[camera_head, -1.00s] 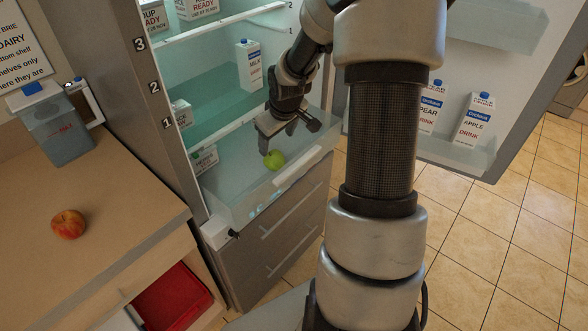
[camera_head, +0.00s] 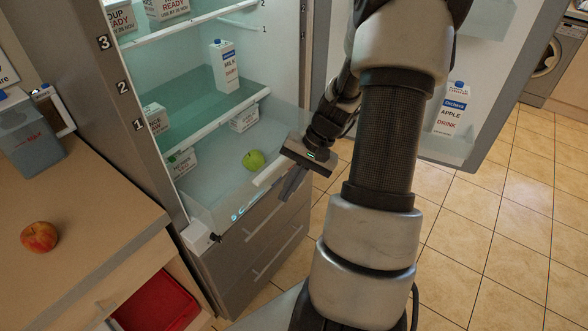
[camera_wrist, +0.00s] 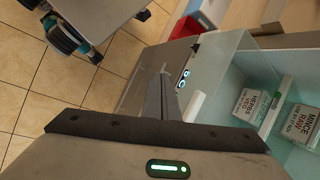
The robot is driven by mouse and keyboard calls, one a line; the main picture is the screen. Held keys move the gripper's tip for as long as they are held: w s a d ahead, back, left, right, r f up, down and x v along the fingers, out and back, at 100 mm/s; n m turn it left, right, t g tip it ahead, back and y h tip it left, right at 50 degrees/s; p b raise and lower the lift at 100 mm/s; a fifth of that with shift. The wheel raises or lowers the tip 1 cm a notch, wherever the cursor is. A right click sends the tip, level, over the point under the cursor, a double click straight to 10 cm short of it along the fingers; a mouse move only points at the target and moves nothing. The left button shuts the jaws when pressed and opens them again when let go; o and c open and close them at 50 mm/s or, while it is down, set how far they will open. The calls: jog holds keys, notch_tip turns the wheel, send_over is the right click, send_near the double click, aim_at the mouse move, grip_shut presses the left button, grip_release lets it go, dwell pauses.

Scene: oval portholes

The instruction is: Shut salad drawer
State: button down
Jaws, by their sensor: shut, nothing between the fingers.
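The salad drawer (camera_head: 219,184) is a clear tray low in the fridge. It stands pulled out, with a pale handle bar (camera_head: 273,166) along its front edge. A green apple (camera_head: 253,160) lies in it. My gripper (camera_head: 291,188) is outside the drawer, just in front of the handle, fingers shut and empty, pointing down. In the wrist view the fingers (camera_wrist: 164,98) show beside the drawer's handle (camera_wrist: 195,106) and clear wall (camera_wrist: 214,76). I cannot tell whether they touch it.
The fridge door (camera_head: 430,145) stands open at the right, with an apple drink carton (camera_head: 451,112) in it. A milk carton (camera_head: 225,66) and several boxes stand on shelves. A counter with a red apple (camera_head: 39,237) is at the left.

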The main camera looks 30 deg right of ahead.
jog(key=s+d+f+m+t+b, duration=0.1)
jog(key=d+f+m+t, duration=0.1)
jog(key=d+m+t, duration=0.75)
jog(key=s+d+f+m+t+b, duration=0.2)
jog(key=d+m+t, duration=0.3)
jog(key=m, duration=0.8)
jog(key=w+a, duration=0.2)
jog(key=w, duration=0.4)
jog(key=w+a+t, duration=0.1)
jog(key=w+a, duration=0.2)
jog(key=w, duration=0.4)
jog(key=shift+a+y, duration=0.35)
jog(key=shift+y, duration=0.05)
jog(key=shift+w, duration=0.1)
jog(key=b, duration=0.3)
send_near(243, 150)
jog(key=w+a+r, duration=0.1)
jog(key=w, duration=0.2)
jog(key=w+a+r, duration=0.1)
jog(key=w+r, duration=0.1)
jog(key=w, duration=0.1)
jog(key=w+a+r, duration=0.1)
jog(key=w, duration=0.2)
jog(key=shift+w+a+r, duration=0.2)
jog(key=shift+a+r, duration=0.05)
jog(key=shift+r, duration=0.1)
jog(key=shift+w+a, duration=0.25)
jog(key=shift+w, duration=0.4)
jog(key=shift+w+r, duration=0.15)
jog(key=shift+r, duration=0.1)
